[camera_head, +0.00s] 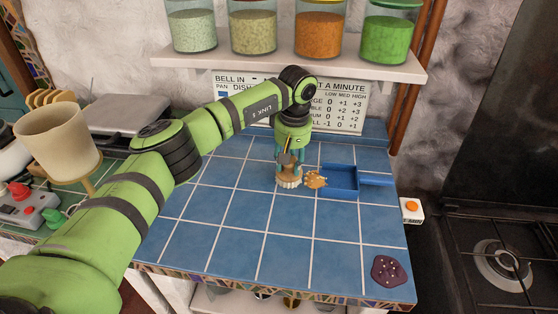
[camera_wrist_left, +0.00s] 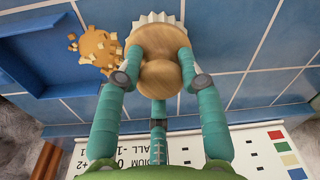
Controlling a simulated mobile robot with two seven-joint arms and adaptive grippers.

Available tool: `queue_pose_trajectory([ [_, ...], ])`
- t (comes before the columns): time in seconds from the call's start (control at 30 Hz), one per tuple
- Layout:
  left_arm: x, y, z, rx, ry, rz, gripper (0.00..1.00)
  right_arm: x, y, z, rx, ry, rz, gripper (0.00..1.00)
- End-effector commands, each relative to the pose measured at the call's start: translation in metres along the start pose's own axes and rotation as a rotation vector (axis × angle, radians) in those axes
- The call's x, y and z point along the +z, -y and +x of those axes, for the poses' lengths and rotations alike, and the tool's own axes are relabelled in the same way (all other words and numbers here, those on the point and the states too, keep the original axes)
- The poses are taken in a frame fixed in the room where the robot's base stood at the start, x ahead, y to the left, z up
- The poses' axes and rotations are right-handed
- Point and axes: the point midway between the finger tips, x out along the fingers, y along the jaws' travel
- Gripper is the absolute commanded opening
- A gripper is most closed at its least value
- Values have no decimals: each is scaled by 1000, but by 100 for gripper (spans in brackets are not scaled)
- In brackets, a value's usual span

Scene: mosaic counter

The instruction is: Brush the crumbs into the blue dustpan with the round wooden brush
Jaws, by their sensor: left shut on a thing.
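My left gripper (camera_head: 290,158) is shut on the round wooden brush (camera_head: 289,183), which stands bristles down on the blue tiles. In the left wrist view the fingers (camera_wrist_left: 160,85) close around the brush's knob, and the round wooden brush (camera_wrist_left: 160,42) shows white bristles at its far edge. A heap of tan crumbs (camera_head: 316,180) lies right beside the brush, between it and the blue dustpan (camera_head: 345,192). The dustpan lies flat, handle to the right. In the left wrist view the crumbs (camera_wrist_left: 97,47) lie close to the dustpan's edge (camera_wrist_left: 58,82). My right gripper is not in view.
A dark speckled piece (camera_head: 391,272) lies at the counter's front right corner. A shelf (camera_head: 290,63) with several jars hangs above the back. A white box with an orange button (camera_head: 411,209) sits by the stove (camera_head: 500,262).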

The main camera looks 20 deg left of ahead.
Motion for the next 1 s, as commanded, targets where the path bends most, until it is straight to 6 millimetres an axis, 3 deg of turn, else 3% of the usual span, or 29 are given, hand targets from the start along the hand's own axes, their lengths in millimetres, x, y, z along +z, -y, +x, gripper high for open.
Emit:
queue_pose_trajectory([
  [0.2,10,-19,1,-1,1,3,6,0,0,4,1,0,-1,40],
  [0.6,5,-16,-42,0,-1,0,6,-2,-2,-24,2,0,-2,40],
  [1.0,3,-15,-69,0,0,0,6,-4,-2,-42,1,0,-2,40],
])
